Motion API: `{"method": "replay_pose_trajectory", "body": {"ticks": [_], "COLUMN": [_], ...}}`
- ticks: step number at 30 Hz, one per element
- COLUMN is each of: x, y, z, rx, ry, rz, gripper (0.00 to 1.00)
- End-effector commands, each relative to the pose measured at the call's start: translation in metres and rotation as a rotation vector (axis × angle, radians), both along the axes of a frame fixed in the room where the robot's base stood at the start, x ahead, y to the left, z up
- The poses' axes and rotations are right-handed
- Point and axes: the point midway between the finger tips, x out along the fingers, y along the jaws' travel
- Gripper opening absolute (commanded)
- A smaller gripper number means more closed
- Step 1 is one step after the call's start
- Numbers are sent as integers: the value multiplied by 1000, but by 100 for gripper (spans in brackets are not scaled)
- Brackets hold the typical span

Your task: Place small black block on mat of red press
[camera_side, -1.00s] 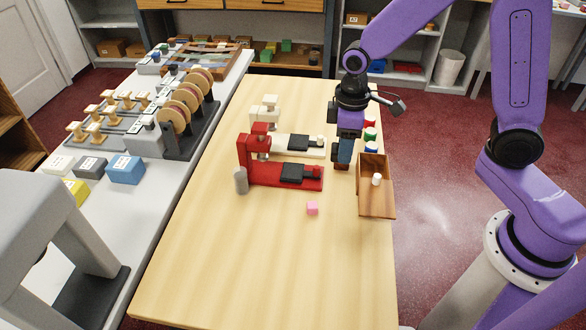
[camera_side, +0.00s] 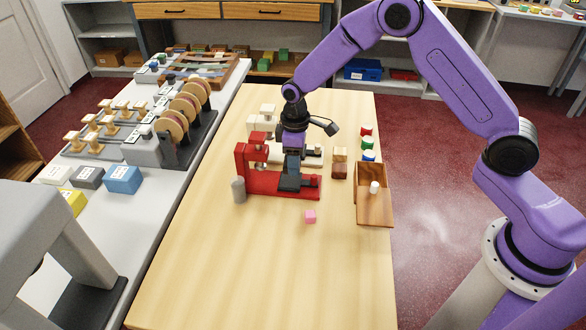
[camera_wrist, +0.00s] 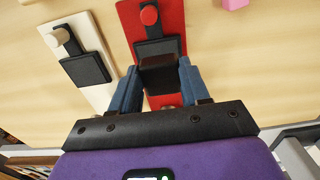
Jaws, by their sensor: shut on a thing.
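The red press (camera_side: 262,187) stands in the middle of the table, its dark mat largely hidden behind my fingers in the side view. In the wrist view the black mat (camera_wrist: 155,47) shows on the red base, just ahead of my fingertips. My gripper (camera_wrist: 158,72) is shut on the small black block (camera_wrist: 158,76), a dark shape between the two blue fingers. In the side view my gripper (camera_side: 291,183) points down over the mat. I cannot tell whether the block touches the mat.
A white press (camera_side: 268,122) stands behind the red one. A grey cylinder (camera_side: 238,190) is at its left and a pink block (camera_side: 310,217) in front. Wooden blocks (camera_side: 340,155), coloured cylinders (camera_side: 368,143) and a wooden tray (camera_side: 374,208) stand at right. The front table is clear.

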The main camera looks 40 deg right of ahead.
Motion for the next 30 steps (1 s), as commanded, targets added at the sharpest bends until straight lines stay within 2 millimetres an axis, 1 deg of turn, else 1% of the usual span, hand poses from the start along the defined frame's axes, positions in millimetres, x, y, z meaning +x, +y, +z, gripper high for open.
{"method": "replay_pose_trajectory", "body": {"ticks": [5, 9, 11, 24, 25, 26, 27, 30], "x": [8, 6, 6, 6, 6, 6, 6, 6], "y": [2, 2, 2, 2, 2, 2, 2, 2], "z": [-11, -31, -36, -42, -42, -42, -42, -42], "rx": [0, -1, -1, -1, -1, 0, 0, 0], "ry": [1, 3, 2, 1, 1, 0, 0, 0], "rz": [1, 1, 1, 1, 1, 1, 1, 1], "gripper": [16, 16, 16, 16, 49, 59, 71, 71]}}
